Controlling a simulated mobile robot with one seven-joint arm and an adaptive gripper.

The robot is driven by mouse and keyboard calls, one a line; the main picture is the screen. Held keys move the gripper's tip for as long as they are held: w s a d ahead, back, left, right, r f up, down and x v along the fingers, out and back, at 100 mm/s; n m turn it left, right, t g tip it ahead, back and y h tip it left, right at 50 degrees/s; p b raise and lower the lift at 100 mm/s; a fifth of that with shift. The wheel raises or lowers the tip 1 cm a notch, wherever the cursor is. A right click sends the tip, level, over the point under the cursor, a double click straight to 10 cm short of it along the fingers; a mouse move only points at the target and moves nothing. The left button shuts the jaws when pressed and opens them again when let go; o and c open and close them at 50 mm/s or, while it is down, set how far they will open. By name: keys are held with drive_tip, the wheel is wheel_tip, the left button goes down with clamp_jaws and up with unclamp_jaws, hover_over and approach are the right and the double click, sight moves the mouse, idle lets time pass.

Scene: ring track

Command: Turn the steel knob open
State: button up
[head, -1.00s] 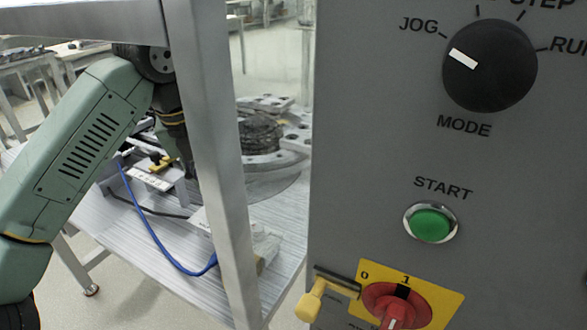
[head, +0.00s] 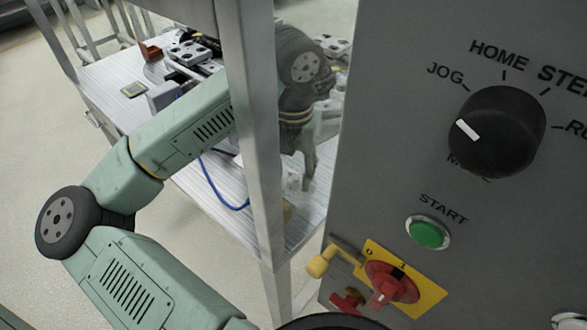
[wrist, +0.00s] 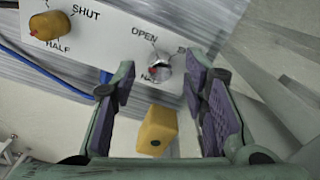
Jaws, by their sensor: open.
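The steel knob (wrist: 160,68) is round and shiny, on a white label plate (wrist: 112,25) in the wrist view. A red mark shows on its lower left side. I cannot tell how far the knob is from the fingertips. In the head view my gripper (head: 309,172) hangs over the bench behind the metal post; the steel knob cannot be made out there.
A yellow block (wrist: 157,131) shows between the fingers below the knob. A yellow knob (wrist: 49,25) marked SHUT and HALF is at upper left, near a blue cable (wrist: 50,77). In the head view, a metal post (head: 250,130) and a grey control panel (head: 385,140) stand close to my arm.

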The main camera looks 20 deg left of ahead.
drive_tip(key=shift+f, duration=0.55)
clamp_jaws()
